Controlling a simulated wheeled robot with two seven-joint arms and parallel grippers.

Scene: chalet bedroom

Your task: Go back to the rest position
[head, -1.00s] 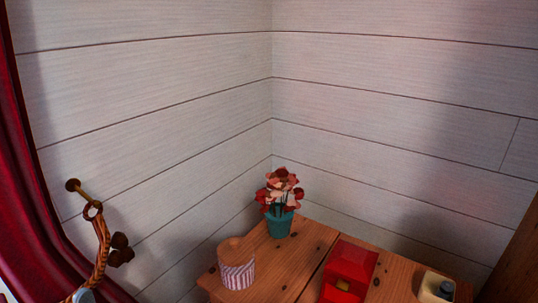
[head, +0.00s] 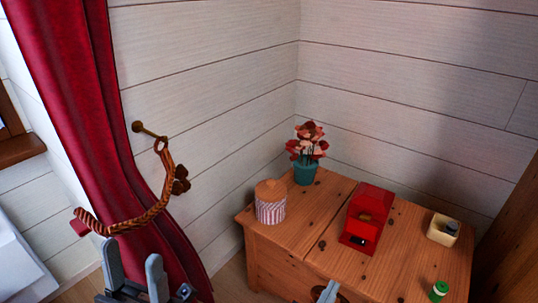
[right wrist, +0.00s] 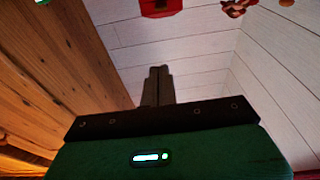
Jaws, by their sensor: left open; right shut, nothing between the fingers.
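My left gripper (head: 134,276) is at the lower left of the head view, its two grey fingers apart and nothing between them. It is in front of the red curtain, below the braided tieback. My right gripper shows only as a grey tip (head: 328,292) at the bottom edge of the head view, in front of the wooden chest. In the right wrist view the right gripper (right wrist: 158,72) has its fingers together with nothing between them.
A wooden chest (head: 282,246) bears a striped jar (head: 270,207), a flower pot (head: 305,173), a red box (head: 365,215), a cream container (head: 443,230) and a green-capped item (head: 438,290). A braided tieback (head: 150,215) hangs from a wall hook beside the red curtain (head: 75,90).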

